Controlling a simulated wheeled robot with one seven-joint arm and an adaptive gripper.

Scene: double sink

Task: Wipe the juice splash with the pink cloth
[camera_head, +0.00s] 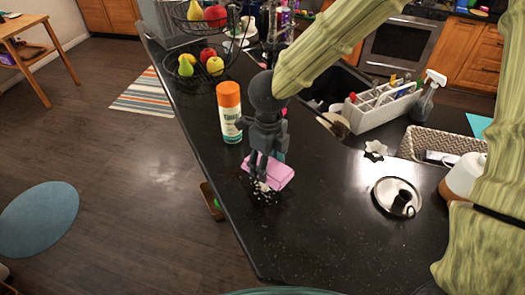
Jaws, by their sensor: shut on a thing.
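The pink cloth (281,174) lies at the dark counter's surface near its left edge, partly hidden by my gripper. My gripper (260,180) points down at the cloth's left part, its fingers shut on it. A pale, speckled patch (265,197), which may be the juice splash, shows just in front of the fingertips on the counter. The fingers hide part of the patch and the cloth's near corner. How much cloth is between the fingers is too small to tell.
An orange-capped spray can (230,113) stands close behind and left of my gripper. A metal lid (397,197) lies to the right. A white caddy (378,110) and a spray bottle (426,98) stand behind. The front counter (320,240) is clear; its left edge is near.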

